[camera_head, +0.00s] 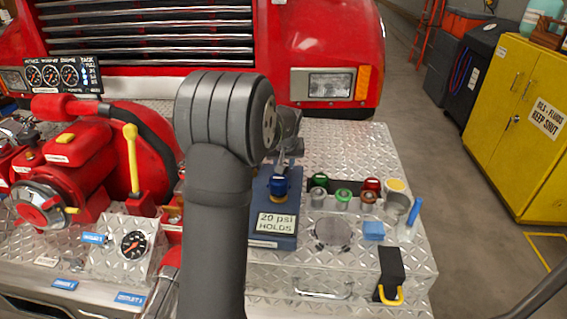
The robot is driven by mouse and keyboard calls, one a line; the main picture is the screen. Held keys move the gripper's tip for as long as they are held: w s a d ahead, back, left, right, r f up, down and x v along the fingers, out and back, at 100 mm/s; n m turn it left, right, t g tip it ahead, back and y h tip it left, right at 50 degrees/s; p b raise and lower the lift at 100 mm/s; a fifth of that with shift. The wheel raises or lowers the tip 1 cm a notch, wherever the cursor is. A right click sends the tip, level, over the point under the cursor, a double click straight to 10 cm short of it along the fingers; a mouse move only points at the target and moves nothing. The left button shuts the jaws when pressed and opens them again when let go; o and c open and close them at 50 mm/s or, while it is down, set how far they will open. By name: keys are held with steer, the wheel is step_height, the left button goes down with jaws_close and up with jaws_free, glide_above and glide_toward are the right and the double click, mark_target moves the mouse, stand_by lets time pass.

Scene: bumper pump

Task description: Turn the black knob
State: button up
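My gripper (290,148) shows only in part behind my grey wrist, above the far end of a blue block (272,241). Its fingers are small and dark here, so I cannot tell whether they are open or shut. A dark blue knob (278,184) stands on the block, just below and in front of the gripper. I cannot tell whether they touch. The block's label (277,223) reads "20 psi HOLDS". I cannot make out a clearly black knob; my arm hides part of the bumper.
Several capped cylinders, including a green one (343,195), stand right of the block. A black box (391,265) with a yellow hook is at the front right. A red pump (78,148) with a yellow lever (132,158) is left.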

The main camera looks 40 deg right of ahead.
steer(key=o, duration=1)
steer(key=shift+c, duration=0.2)
steer(key=v, duration=1.7)
steer(key=shift+r, duration=0.25)
steer(key=shift+w, duration=0.1)
